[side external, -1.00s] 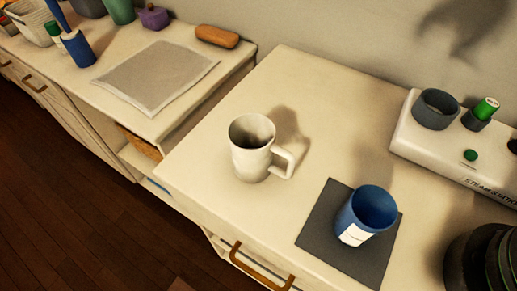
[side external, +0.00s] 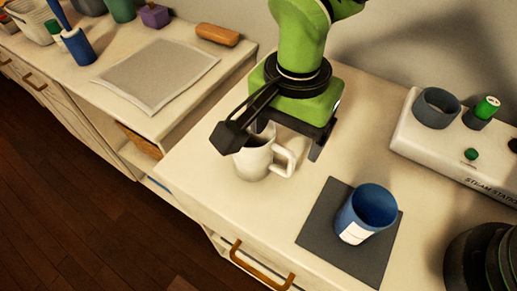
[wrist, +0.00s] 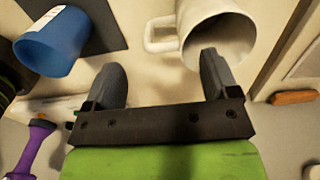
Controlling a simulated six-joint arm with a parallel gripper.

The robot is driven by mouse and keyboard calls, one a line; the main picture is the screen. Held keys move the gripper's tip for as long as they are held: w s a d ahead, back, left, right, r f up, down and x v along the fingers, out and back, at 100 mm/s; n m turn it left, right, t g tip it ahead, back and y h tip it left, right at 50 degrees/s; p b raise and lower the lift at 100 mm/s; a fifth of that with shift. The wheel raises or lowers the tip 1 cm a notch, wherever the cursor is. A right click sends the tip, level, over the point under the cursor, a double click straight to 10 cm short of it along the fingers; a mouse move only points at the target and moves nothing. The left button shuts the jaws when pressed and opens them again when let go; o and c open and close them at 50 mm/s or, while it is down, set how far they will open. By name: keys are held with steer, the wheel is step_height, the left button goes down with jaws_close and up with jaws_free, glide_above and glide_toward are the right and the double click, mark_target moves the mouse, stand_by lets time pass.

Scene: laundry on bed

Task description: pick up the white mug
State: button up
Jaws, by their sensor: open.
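The white mug (side external: 254,160) stands upright on the cream cabinet top in the side external view, its handle toward the right. In the wrist view the mug (wrist: 217,38) is at the top, right of centre, with its handle to the left. My gripper (side external: 272,150) is above and just behind the mug, and hides part of its rim in the side view. In the wrist view my gripper (wrist: 162,75) has its two fingers wide apart with nothing between them; the right fingertip overlaps the mug's lower edge in the picture. I cannot tell whether it touches.
A blue cup (side external: 368,210) with a white label stands on a dark square mat (side external: 322,222) to the right of the mug. A white steam station (side external: 440,148) stands at the back right. A grey cloth (side external: 158,74) lies on the left cabinet.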

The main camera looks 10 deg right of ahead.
mark_target(283, 149)
steer(key=f, duration=0.5)
steer(key=shift+a+f, duration=0.2)
steer(key=shift+f, duration=0.15)
steer(key=c, duration=1.2)
